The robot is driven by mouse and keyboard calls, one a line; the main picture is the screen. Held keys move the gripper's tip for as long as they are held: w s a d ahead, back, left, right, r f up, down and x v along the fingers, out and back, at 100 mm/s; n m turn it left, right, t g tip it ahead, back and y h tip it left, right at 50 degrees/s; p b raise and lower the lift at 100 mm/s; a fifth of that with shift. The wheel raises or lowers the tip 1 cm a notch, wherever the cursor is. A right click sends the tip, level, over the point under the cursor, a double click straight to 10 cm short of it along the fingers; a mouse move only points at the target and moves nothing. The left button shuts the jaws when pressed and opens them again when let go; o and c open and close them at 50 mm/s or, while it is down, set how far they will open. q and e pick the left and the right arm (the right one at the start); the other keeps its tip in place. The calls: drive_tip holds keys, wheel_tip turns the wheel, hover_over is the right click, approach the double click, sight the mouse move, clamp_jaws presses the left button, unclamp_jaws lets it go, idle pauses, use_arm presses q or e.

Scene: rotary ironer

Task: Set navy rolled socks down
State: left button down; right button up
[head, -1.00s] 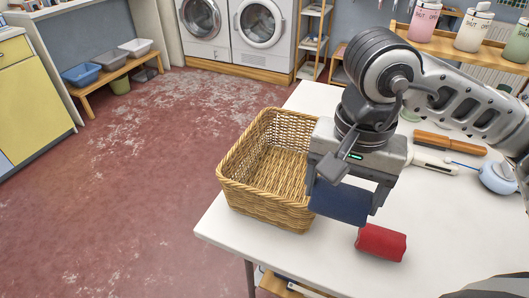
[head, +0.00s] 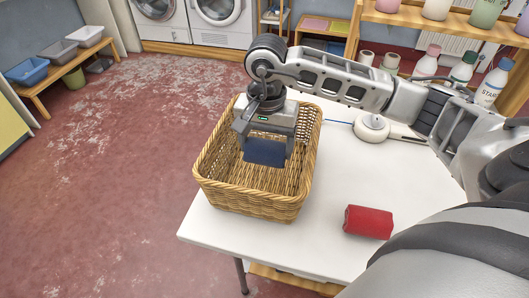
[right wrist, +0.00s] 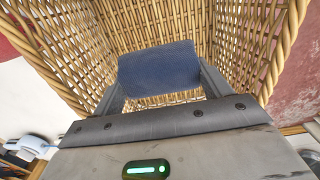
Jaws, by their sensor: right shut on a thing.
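The navy rolled socks (head: 264,152) are held between the fingers of my right gripper (head: 265,150), inside the upper part of the wicker basket (head: 250,203). In the right wrist view the navy socks (right wrist: 158,68) sit between the two fingers, with the basket's woven walls (right wrist: 75,45) around them. I cannot tell whether the socks touch the basket floor. The basket stands on the white table (head: 330,215) and looks otherwise empty where I can see in. My left gripper is not in view.
A red roll (head: 368,221) lies on the table to the right of the basket. A round white object with a blue cord (head: 371,127) lies behind it. Bottles (head: 463,67) stand at the back right. The table's front left edge is close to the basket.

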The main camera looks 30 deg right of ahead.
sight(264, 155)
drive_tip(key=shift+w+f, duration=0.4)
drive_tip(key=shift+f, duration=1.6)
drive_tip(key=shift+f, duration=0.25)
drive_tip(key=o, duration=1)
drive_tip(key=shift+r, duration=0.1)
drive_tip(key=shift+c, duration=0.2)
wheel_tip(264, 155, up, 12)
drive_tip(key=shift+r, duration=0.2)
